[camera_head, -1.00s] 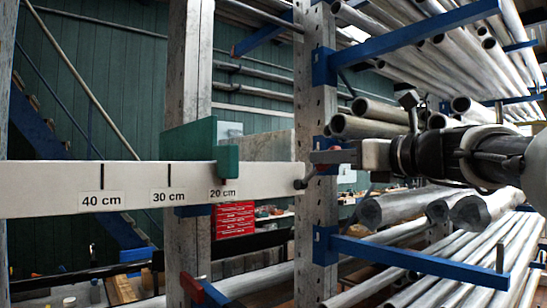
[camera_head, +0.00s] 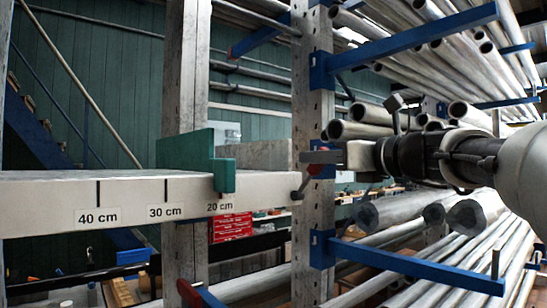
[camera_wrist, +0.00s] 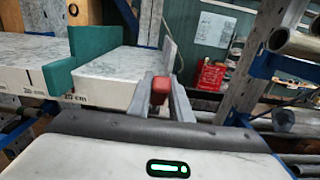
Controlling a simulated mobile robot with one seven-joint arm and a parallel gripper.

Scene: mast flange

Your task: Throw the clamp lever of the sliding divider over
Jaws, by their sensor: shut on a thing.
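The green sliding divider (camera_head: 190,155) stands across the pale beam (camera_head: 130,197) beside the 20 cm mark. It also shows in the wrist view (camera_wrist: 92,48). A small dark lever (camera_head: 302,186) sits at the beam's right end and slants up toward my gripper (camera_head: 322,157). In the wrist view, my gripper (camera_wrist: 160,97) is shut on the red grip of the clamp lever (camera_wrist: 160,88), with a grey finger on each side. The fingers hide part of the grip. How the lever joins the divider is not clear.
A perforated steel post (camera_head: 313,230) stands right behind the beam's end. Blue rack arms (camera_head: 415,262) with metal tubes (camera_head: 480,212) lie below and above my arm. A red box (camera_head: 232,227) is farther back. Open space lies in front of the beam.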

